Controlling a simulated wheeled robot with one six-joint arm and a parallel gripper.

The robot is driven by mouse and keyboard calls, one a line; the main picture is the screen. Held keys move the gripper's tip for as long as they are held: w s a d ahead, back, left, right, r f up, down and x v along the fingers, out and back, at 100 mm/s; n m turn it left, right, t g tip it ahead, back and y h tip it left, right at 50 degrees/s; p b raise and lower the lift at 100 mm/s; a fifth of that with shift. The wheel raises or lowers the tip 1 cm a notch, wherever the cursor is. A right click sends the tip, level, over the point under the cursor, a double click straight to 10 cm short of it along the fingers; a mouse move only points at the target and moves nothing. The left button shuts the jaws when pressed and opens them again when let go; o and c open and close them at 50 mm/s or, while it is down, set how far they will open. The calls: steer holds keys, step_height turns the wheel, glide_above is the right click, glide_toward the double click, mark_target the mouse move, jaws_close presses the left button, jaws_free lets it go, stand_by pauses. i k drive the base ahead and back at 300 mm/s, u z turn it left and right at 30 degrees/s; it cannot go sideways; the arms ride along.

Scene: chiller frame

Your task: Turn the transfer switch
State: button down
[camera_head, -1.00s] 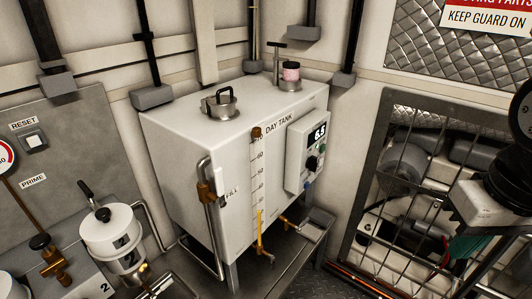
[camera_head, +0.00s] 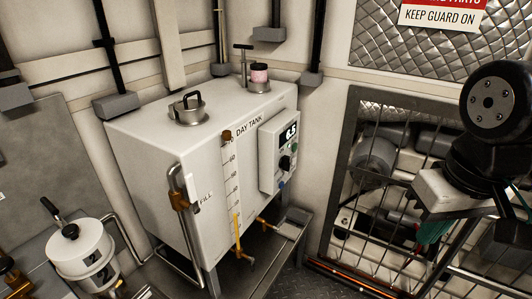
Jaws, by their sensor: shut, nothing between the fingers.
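The transfer switch looks to be the black knob (camera_head: 287,163) on the grey control box (camera_head: 279,150) on the right-hand face of the white day tank (camera_head: 165,150). The box shows a lit display reading 6.5 above the knob. The angle of the knob's pointer is too small to read. My gripper (camera_head: 432,236) hangs below its pale body at the right, in front of the wire guard, well to the right of the control box and apart from it. Its teal fingers look shut, with nothing seen between them.
The wire guard (camera_head: 353,120) covers machinery at the right. A white numbered canister (camera_head: 82,252) stands at lower left. Open space lies between the control box and my gripper.

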mark_target(285, 161)
steer(key=z, duration=0.15)
steer(key=k, duration=0.45)
steer(key=u, duration=0.9)
steer(key=i, duration=0.7)
steer(key=z, duration=0.75)
